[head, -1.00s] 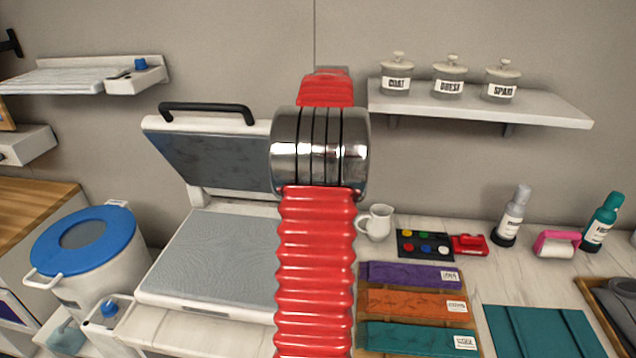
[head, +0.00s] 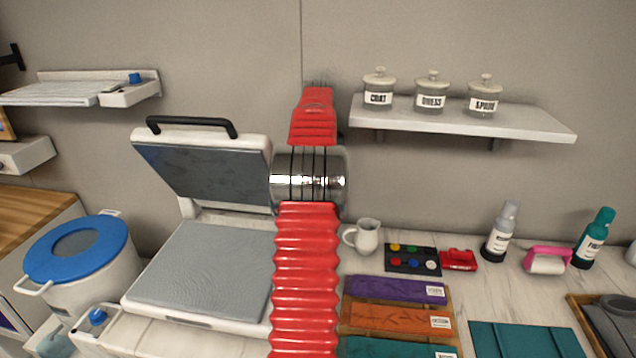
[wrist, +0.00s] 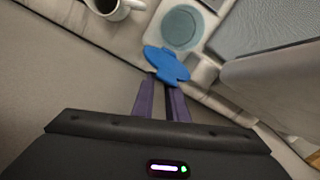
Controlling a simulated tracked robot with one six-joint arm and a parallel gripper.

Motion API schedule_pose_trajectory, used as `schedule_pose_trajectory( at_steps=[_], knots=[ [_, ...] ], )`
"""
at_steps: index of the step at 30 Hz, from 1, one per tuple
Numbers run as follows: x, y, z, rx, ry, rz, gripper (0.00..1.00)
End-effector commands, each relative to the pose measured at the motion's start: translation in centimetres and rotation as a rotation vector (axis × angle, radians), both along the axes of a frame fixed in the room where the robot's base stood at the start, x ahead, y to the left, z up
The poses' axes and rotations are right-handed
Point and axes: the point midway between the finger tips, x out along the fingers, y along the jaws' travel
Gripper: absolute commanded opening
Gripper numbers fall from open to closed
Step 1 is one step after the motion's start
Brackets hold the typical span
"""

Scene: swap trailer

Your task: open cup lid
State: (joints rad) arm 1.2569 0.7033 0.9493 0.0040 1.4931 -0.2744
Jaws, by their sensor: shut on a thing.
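A blue lid-like piece (wrist: 165,65) with rounded lobes is between the purple fingertips of my gripper (wrist: 163,82) in the wrist view. The gripper is shut on it. Just beyond it is a white squarish holder with a teal round disc (wrist: 182,27); I cannot tell whether the blue piece touches it. A white mug (wrist: 114,8) with a dark inside is at the top left. It also shows in the head view (head: 366,237), right of my red arm. In the head view my gripper and the blue piece are hidden.
An open press (head: 205,270) with a grey plate stands left of my arm. A white bucket with a blue ring lid (head: 60,240) is further left. Coloured folded pieces, a paint palette (head: 412,259) and bottles lie to the right. A shelf with jars (head: 470,118) is above.

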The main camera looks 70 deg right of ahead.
Motion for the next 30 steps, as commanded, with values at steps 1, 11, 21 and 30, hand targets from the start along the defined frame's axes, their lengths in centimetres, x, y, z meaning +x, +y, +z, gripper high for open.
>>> schedule_pose_trajectory(
  at_steps=[1,11,21,30],
  knots=[
    [-0.7,-0.67,-0.25,-0.007,0.009,-0.007,0.0],
    [-0.74,-1.61,-0.72,-0.009,0.007,-0.01,0.0],
    [-0.54,-1.39,-0.56,-0.006,0.004,-0.009,0.21],
    [-0.42,-1.32,-0.52,-0.006,0.003,-0.007,0.32]
  ],
)
